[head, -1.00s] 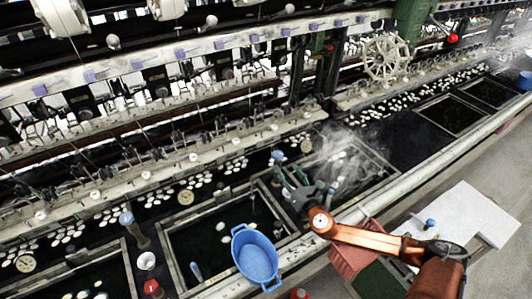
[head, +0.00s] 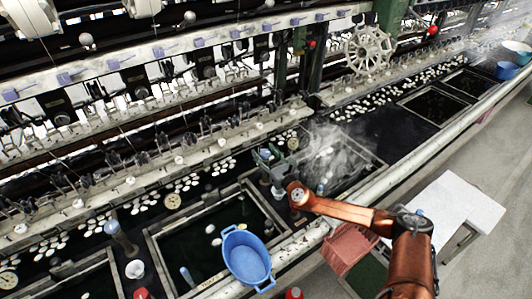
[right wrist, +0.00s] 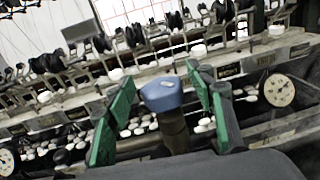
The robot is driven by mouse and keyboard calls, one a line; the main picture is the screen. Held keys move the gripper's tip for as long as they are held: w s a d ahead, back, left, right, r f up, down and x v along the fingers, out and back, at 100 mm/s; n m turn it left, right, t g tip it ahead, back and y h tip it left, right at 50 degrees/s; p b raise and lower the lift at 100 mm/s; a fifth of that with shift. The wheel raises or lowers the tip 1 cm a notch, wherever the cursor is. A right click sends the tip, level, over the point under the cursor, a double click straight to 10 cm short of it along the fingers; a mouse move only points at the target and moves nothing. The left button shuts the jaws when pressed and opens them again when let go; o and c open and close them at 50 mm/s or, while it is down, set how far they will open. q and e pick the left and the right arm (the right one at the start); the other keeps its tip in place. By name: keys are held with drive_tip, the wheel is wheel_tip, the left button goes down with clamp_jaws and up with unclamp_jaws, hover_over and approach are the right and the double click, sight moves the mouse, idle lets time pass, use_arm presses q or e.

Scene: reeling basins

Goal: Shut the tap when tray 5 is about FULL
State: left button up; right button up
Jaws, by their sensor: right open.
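A tap with a blue faceted knob (right wrist: 161,95) on a dark stem stands upright in the right wrist view. My right gripper (right wrist: 160,79) is open, its green fingers on either side of the knob; I cannot tell whether they touch it. In the head view my right gripper (head: 268,158) is over the tap beside the basins and mostly hides it. A dark-watered basin (head: 157,254) with a few pale cocoons lies left of the gripper. A steaming basin (head: 367,153) lies right of it. I cannot read which is tray 5, nor judge its level. My left gripper is out of view.
A blue tub (head: 247,258) sits on the basins' front edge. A red crate (head: 350,247) and a white board (head: 447,208) are in front. The reeling machine's rail (head: 130,190) runs close behind the taps.

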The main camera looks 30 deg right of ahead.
drive_tip(key=shift+c, duration=0.7)
drive_tip(key=c, duration=1)
drive_tip(key=shift+d, duration=0.25)
drive_tip(key=shift+c, duration=0.2)
drive_tip(key=shift+a, duration=0.15)
drive_tip(key=shift+r+h+p, duration=0.15)
drive_tip(key=shift+h+p, duration=0.15)
drive_tip(key=shift+p, duration=0.25)
drive_tip(key=m+h+p, duration=0.2)
drive_tip(key=h+p, duration=0.1)
drive_tip(key=p, duration=0.1)
drive_tip(key=m+g+h+p, duration=0.1)
drive_tip(key=m+h+p, duration=0.1)
drive_tip(key=h+p, duration=0.1)
drive_tip(key=shift+a+p, duration=0.2)
drive_tip(key=shift+p, duration=0.25)
drive_tip(key=shift+m+g+h+p, duration=0.4)
drive_tip(key=shift+m+h+p, duration=0.1)
drive_tip(key=shift+m+h, duration=0.5)
drive_tip(key=shift+d+m+g+h, duration=0.1)
drive_tip(key=shift+m+g+h, duration=0.85)
drive_tip(key=shift+h, duration=0.65)
